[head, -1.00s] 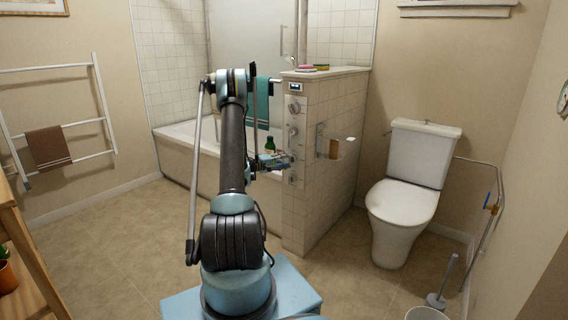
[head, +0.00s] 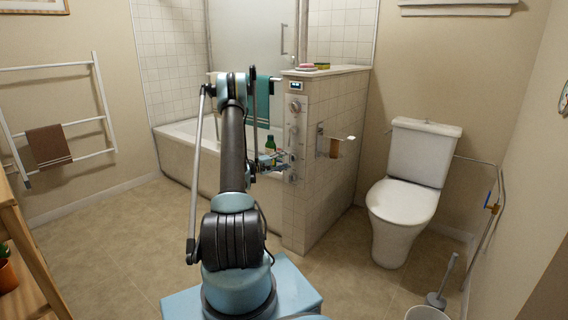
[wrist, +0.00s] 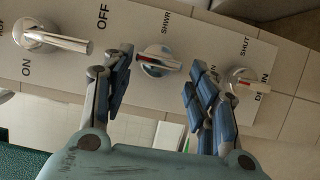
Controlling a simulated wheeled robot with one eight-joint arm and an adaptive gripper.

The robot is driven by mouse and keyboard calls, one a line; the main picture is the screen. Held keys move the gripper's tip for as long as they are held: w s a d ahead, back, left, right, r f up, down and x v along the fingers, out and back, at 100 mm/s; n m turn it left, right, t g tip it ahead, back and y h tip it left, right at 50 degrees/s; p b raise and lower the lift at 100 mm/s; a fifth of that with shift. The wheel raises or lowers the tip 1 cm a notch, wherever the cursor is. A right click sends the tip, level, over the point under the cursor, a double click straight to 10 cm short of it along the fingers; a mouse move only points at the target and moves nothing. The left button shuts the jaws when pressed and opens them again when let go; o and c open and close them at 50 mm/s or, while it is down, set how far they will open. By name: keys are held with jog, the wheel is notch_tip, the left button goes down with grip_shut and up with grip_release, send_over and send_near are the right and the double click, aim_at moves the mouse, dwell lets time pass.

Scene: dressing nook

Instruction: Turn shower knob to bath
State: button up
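The shower knob (wrist: 158,60), a chrome knob with a red mark, sits on a light panel in the wrist view, beside the label SHWR. A bath label is not readable there. My gripper (wrist: 158,72) is open, with one finger on the left of this knob and the other on its right. The gap between them is empty, and I cannot tell whether either finger touches the knob. In the head view my gripper (head: 268,164) is small, close to the panel (head: 296,120) on the end of the tiled half wall, and partly hidden by my arm.
In the wrist view, an ON/OFF knob (wrist: 50,38) is at the left and a drain knob (wrist: 246,82) is close by the right finger. The bathtub (head: 180,157) lies behind my arm, with a green bottle (head: 270,144). A toilet (head: 403,195) stands right.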

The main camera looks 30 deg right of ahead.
jog(key=shift+s, duration=0.15)
jog(key=a, duration=1.2)
dwell(0.5)
jog(key=s+a+r+t+y, duration=0.1)
jog(key=s+a+r+y, duration=0.2)
jog(key=s+a+r, duration=0.3)
jog(key=s+a+r+y, duration=0.3)
jog(key=a+r, duration=0.2)
jog(key=r, duration=0.3)
jog(key=s+a+f+y, duration=0.1)
jog(key=s+a+y, duration=0.3)
jog(key=s+a, duration=0.5)
jog(key=s+a+f+y, duration=0.2)
jog(key=s+a+y, duration=0.2)
jog(key=s+a, duration=0.5)
jog(key=s+a+f+t+y, duration=0.1)
jog(key=s+a+y, duration=0.3)
jog(key=s+a, duration=0.5)
jog(key=s+f, duration=0.1)
jog(key=s, duration=0.6)
jog(key=shift+a+f, duration=0.15)
jog(key=shift+f, duration=0.05)
